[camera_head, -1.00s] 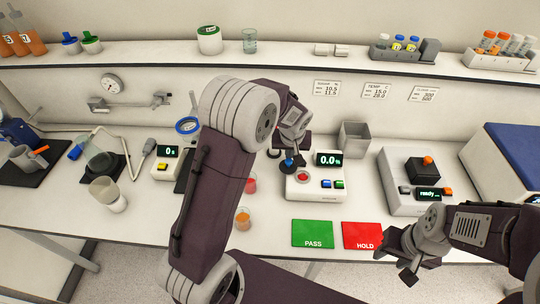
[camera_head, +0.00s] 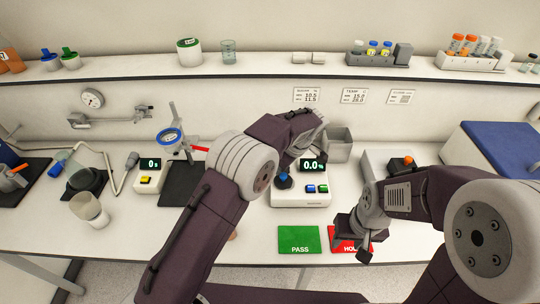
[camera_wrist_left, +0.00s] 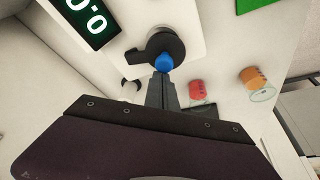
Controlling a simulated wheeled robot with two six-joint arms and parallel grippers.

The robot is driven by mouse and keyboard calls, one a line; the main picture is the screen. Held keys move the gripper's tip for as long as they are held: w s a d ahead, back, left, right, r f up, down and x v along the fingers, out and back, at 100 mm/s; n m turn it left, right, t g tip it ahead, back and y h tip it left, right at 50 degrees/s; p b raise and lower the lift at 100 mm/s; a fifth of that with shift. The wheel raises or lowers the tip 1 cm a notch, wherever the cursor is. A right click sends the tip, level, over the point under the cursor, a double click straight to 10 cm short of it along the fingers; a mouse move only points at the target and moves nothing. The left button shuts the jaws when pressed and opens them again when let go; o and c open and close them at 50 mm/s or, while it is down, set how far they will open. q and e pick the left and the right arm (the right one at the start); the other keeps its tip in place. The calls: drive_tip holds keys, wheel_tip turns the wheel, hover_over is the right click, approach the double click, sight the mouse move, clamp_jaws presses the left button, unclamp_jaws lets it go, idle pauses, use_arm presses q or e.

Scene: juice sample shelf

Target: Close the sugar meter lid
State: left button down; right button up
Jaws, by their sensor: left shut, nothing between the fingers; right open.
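The sugar meter (camera_head: 301,196) is a white box with a 0.0 display (camera_head: 312,165) and blue and green buttons. Its dark lid (camera_head: 284,183) with a blue knob lies down over the spot of the red sample well, which is now hidden. The left wrist view also shows the dark lid (camera_wrist_left: 142,48) and its blue knob (camera_wrist_left: 164,62). My left gripper (camera_wrist_left: 163,80) is shut and empty, with its tips right at the knob; I cannot tell whether they touch. My right gripper (camera_head: 357,241) is open and empty over the red HOLD mat.
The green PASS mat (camera_head: 299,241) lies in front of the meter. A red cup (camera_wrist_left: 196,90) and an orange cup (camera_wrist_left: 256,78) show in the left wrist view. A grey bin (camera_head: 339,146) stands behind the meter.

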use_arm(q)
drive_tip(key=shift+s+d+n, duration=0.15)
drive_tip(key=shift+d+n, duration=0.1)
drive_tip(key=shift+n, duration=0.25)
drive_tip(key=shift+d, duration=0.15)
drive_tip(key=shift+d+p, duration=0.15)
drive_tip(key=shift+p, duration=0.15)
drive_tip(key=a, duration=0.1)
drive_tip(key=w+a+r, duration=0.1)
drive_tip(key=a, duration=0.1)
drive_tip(key=shift+w+a+r, duration=0.15)
drive_tip(key=shift+w+r, duration=0.05)
drive_tip(key=shift+r, duration=0.15)
drive_tip(key=v, duration=0.9)
drive_tip(key=shift+p, duration=0.3)
drive_tip(key=shift+w, duration=0.2)
